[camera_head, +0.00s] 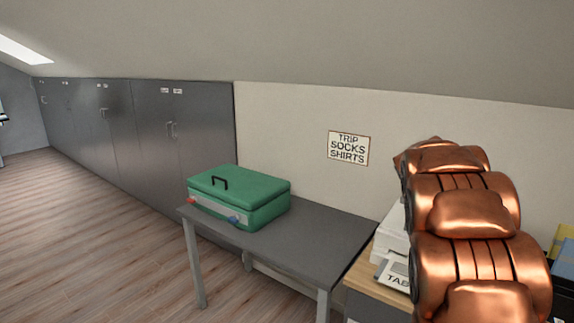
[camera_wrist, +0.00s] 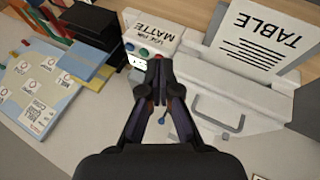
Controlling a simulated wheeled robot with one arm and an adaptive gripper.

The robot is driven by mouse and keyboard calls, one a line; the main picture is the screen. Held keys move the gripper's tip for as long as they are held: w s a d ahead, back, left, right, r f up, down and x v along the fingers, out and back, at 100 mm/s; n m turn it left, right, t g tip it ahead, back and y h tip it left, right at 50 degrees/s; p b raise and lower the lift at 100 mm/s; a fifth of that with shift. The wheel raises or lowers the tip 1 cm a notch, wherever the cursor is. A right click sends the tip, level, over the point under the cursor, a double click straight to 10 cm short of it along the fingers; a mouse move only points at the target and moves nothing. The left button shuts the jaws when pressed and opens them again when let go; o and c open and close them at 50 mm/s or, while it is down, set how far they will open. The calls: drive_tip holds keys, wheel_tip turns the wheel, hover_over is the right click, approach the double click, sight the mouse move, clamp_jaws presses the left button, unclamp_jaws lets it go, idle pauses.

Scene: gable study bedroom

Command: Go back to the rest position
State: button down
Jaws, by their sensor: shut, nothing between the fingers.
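My gripper (camera_wrist: 158,88) shows in the wrist view, its two dark fingers together at the tips with nothing between them. It hangs above a desk surface with a white drawer box and cards beneath it. In the head view my copper-coloured arm fills the right side, and the gripper itself does not show there. A closed green suitcase (camera_head: 255,190) with a black handle stands on a grey table (camera_head: 325,240) in the middle of the head view.
A wooden-topped desk (camera_head: 365,272) adjoins the grey table. The wrist view shows a white box with a handle (camera_wrist: 220,112), a "TABLE" sheet (camera_wrist: 262,38) and a blue folder (camera_wrist: 88,62). Grey cupboards (camera_head: 185,130) line the wall. The wooden floor (camera_head: 90,240) at left is clear.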

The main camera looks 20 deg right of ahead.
drive_tip(key=s+a+r+n+y+p, duration=0.1)
drive_tip(key=s+a, duration=0.1)
drive_tip(key=a, duration=0.5)
drive_tip(key=s+a+r+n+y+p, duration=0.1)
drive_tip(key=s+a, duration=0.2)
drive_tip(key=a, duration=0.5)
drive_tip(key=s+a+f+n+g+y+p, duration=0.1)
drive_tip(key=s+a+n+y+p, duration=0.3)
drive_tip(key=s+a, duration=1.6)
drive_tip(key=a+f+n, duration=0.1)
drive_tip(key=a+n, duration=0.1)
drive_tip(key=a, duration=0.2)
drive_tip(key=shift+n+y, duration=0.3)
drive_tip(key=shift+y, duration=0.1)
